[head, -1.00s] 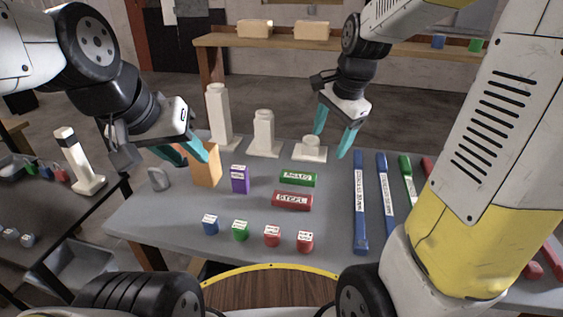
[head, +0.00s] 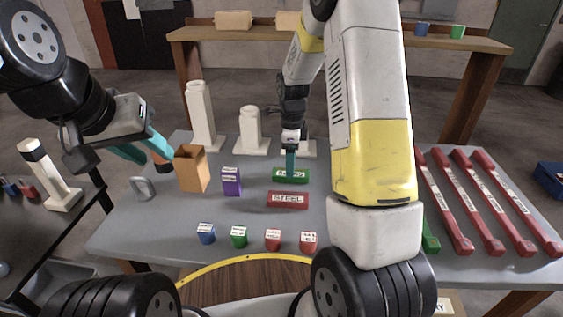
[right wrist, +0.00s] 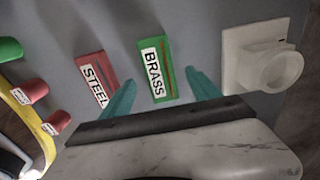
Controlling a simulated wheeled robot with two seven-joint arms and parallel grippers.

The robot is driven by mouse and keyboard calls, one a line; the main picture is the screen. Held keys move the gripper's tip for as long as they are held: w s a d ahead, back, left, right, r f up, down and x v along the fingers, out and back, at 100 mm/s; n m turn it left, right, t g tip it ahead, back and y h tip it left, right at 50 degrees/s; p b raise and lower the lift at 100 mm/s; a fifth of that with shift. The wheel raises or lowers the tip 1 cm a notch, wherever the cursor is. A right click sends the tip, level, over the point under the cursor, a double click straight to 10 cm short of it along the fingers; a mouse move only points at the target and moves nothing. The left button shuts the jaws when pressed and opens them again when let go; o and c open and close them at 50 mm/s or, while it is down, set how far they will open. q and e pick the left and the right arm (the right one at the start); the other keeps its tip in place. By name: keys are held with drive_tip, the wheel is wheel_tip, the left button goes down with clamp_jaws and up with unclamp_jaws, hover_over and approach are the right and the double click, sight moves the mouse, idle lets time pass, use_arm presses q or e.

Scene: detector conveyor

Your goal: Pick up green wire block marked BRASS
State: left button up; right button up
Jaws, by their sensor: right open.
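The green block marked BRASS (head: 282,176) lies on the grey table, just behind the red block marked STEEL (head: 288,200). In the right wrist view the green block (right wrist: 155,69) reads BRASS and lies between and ahead of the spread teal fingers. The red STEEL block (right wrist: 95,78) is beside it there, to the left. My right gripper (head: 290,163) is over the green block, open and holding nothing; it also shows in the right wrist view (right wrist: 162,88). In the head view its fingers hide part of the block. My left gripper (head: 150,150) is open near the orange box.
The orange box (head: 191,170) and purple block (head: 231,181) stand left of the blocks. White pieces (head: 201,117) stand behind. Several small cubes (head: 239,237) line the front edge. Long red bars (head: 479,205) lie at right. A white socket piece (right wrist: 263,62) is close to the right finger.

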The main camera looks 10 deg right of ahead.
wheel_tip(320, 180, down, 4)
drive_tip(key=shift+r, duration=0.25)
drive_tip(key=shift+c, duration=0.2)
drive_tip(key=c, duration=1.4)
clamp_jaws()
drive_tip(key=shift+r, duration=0.15)
